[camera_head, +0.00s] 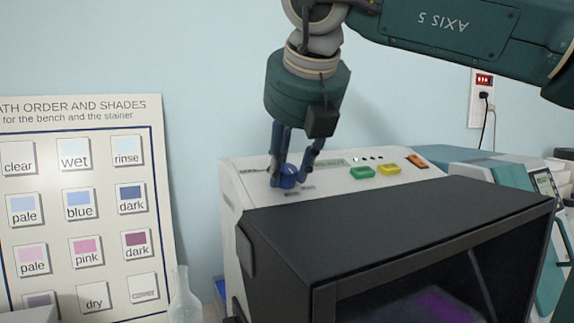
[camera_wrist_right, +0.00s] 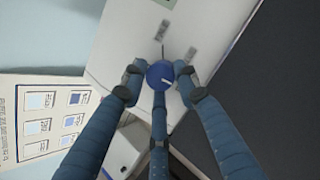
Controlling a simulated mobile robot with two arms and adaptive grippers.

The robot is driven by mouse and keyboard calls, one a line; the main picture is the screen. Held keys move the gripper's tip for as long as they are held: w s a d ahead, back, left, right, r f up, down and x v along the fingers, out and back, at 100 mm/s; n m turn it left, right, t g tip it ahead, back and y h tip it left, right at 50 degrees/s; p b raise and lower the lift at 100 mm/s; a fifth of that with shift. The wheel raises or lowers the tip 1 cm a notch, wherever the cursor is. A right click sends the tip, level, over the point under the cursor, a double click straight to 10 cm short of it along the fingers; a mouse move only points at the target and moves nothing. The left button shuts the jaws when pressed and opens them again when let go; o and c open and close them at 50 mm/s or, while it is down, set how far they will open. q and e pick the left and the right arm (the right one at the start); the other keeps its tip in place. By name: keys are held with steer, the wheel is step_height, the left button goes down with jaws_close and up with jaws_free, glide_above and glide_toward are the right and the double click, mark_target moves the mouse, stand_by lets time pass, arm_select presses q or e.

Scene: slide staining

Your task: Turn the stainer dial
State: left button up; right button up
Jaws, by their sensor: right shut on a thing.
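The stainer (camera_head: 240,185) is a white machine with a dark hood in front. Its blue dial (camera_head: 288,178) sits on the sloped top panel, left of the green and yellow buttons. My right gripper (camera_head: 290,172) comes down from above with its fingers closed around the dial. The small labels by the dial are too blurred to read. My left gripper is not in view.
A green button (camera_head: 362,171), a yellow button (camera_head: 388,170) and an orange switch (camera_head: 416,161) lie right of the dial. The dark hood (camera_head: 390,215) fills the front. A shade chart (camera_head: 85,105) stands at left, beside a clear bottle (camera_head: 184,300). A teal-and-white machine (camera_head: 500,175) is at right.

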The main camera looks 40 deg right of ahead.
steer(key=shift+w+d+r, duration=0.1)
steer(key=shift+d+r, duration=0.05)
steer(key=shift+r, duration=0.25)
steer(key=o, duration=0.9)
steer(key=shift+o, duration=1)
steer(key=shift+f, duration=0.1)
steer(key=shift+d+f, duration=0.15)
steer(key=shift+d, duration=0.05)
steer(key=v, duration=1.2)
